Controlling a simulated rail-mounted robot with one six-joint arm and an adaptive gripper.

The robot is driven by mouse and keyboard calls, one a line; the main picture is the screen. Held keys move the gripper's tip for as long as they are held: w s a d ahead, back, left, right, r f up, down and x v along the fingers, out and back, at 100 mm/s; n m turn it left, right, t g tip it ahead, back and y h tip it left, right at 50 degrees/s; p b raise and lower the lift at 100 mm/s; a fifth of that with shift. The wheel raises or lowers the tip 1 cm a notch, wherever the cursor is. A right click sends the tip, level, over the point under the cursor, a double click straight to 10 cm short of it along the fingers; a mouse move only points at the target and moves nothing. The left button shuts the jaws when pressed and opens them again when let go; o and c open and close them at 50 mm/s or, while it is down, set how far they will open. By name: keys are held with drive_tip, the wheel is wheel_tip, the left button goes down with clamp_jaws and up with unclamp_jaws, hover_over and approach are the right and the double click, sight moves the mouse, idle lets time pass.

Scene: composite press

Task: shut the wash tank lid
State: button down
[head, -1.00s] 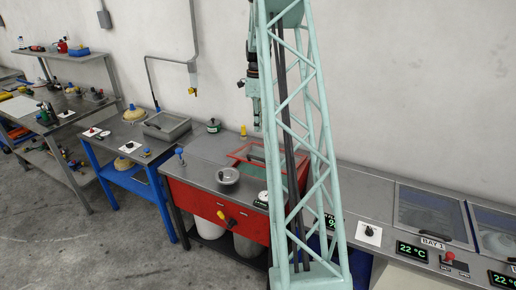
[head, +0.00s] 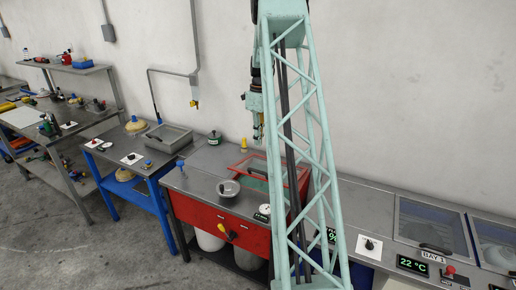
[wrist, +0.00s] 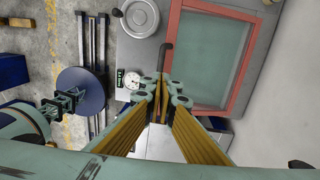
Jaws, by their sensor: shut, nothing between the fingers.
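The wash tank appears to be the red-framed unit on the red bench, with a greenish see-through lid (head: 251,168) inside a red rim. The lid also shows in the wrist view (wrist: 215,55), upper right of centre. It looks nearly level; I cannot tell whether it sits fully down. A dark bar handle (wrist: 166,58) shows at the lid's left edge in the wrist view. My gripper (head: 258,137) hangs above the lid area, behind my lattice mast. In the wrist view my gripper (wrist: 160,90) is shut and empty, its tips appearing close to the handle's end.
A round bowl (head: 228,188) and a dial gauge (head: 263,212) sit on the red bench top. A blue bench with a grey-framed box (head: 168,137) stands to the left. Press bays (head: 431,225) lie to the right. The wall is close behind the benches.

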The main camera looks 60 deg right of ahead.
drive_tip(key=shift+a+f+p, duration=0.1)
drive_tip(key=shift+a+f, duration=0.1)
drive_tip(key=shift+f, duration=2.05)
drive_tip(key=shift+a+f+p, duration=0.1)
drive_tip(key=shift+a+f, duration=0.05)
drive_tip(key=shift+f, duration=2.05)
drive_tip(key=shift+a+f+p, duration=0.1)
drive_tip(key=shift+a+f, duration=0.1)
drive_tip(key=shift+f, duration=2.05)
drive_tip(key=shift+s, duration=0.1)
